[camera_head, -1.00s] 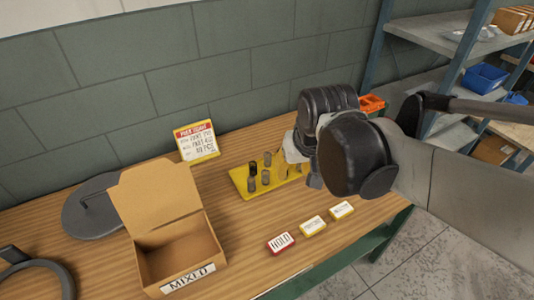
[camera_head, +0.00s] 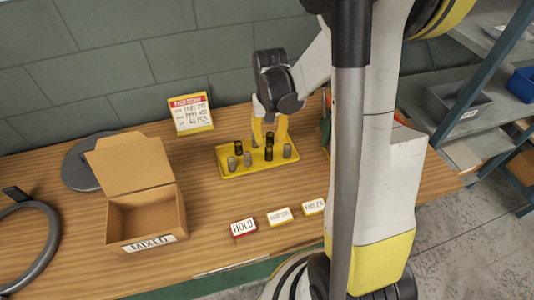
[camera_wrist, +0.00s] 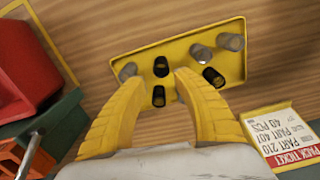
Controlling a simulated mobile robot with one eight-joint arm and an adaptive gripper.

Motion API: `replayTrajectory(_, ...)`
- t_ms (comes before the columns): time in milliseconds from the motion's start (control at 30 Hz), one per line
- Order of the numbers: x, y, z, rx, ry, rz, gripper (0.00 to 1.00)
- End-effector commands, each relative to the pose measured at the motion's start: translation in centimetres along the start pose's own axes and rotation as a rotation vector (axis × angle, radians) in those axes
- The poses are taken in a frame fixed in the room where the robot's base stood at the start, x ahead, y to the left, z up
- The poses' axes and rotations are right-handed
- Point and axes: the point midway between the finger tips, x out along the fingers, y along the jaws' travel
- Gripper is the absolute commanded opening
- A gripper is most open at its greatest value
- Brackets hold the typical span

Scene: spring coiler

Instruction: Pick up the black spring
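Several small black and grey springs stand on a yellow tray (camera_head: 228,172); the tray also shows in the wrist view (camera_wrist: 185,30). In the wrist view, one black spring (camera_wrist: 160,66) and another black spring (camera_wrist: 158,96) lie between the finger lines. A third black spring (camera_wrist: 213,76) is to the right, beside grey springs (camera_wrist: 232,42). My gripper (camera_wrist: 162,78) has its two yellow fingers spread apart, with nothing visibly clamped. In the head view my gripper (camera_head: 269,143) is over the tray's back part. Its height above the springs is hard to tell.
An open cardboard box (camera_head: 146,215) labelled MIXED stands left of the tray. A pack ticket sign (camera_head: 191,114) stands behind. A red HOLD label (camera_head: 243,228) and two yellow labels lie in front. Red and green items (camera_wrist: 20,70) are left in the wrist view.

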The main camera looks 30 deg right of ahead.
Motion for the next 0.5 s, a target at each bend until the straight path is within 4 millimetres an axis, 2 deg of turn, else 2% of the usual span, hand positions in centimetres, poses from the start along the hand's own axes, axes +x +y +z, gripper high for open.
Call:
replayTrajectory(167,1.3,-0.1,0.1,-0.001,0.0,0.0,0.35)
replayTrajectory(400,5.1,-0.3,0.4,-0.001,0.001,0.0,0.35)
replayTrajectory(500,5.5,-0.3,0.4,-0.001,0.001,0.0,0.35)
